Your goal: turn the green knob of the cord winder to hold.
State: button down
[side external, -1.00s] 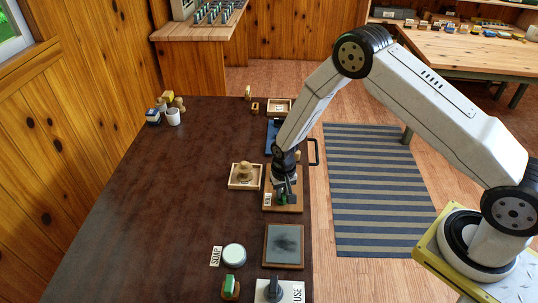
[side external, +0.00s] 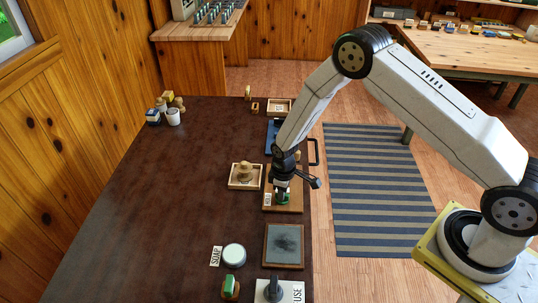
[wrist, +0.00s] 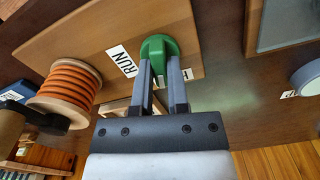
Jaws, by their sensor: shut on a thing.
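The cord winder's wooden board (side external: 293,208) lies near the right edge of the dark table. My gripper (side external: 283,196) points down over it. In the wrist view my gripper (wrist: 161,68) is shut on the green knob (wrist: 170,32), one finger on each side of its grip. A little green of the knob (side external: 286,198) shows in the side view. A white RUN label (wrist: 122,61) lies left of the knob. A second white label behind the fingers is mostly hidden and I cannot read it. A spool of orange cord (wrist: 68,87) stands on the board.
A wooden tray with a knobbed block (side external: 245,176) sits left of the board. A dark slate panel (side external: 284,246) lies in front, with a round white tin (side external: 234,255) by a SOAP label and a USE switch plate (side external: 280,291). The table's left half is mostly clear.

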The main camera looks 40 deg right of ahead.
jog(key=shift+s+n, duration=0.1)
jog(key=shift+n, duration=1.2)
jog(key=c, duration=0.6)
grip_release()
jog(key=shift+r, duration=0.1)
jog(key=shift+r, duration=3.8)
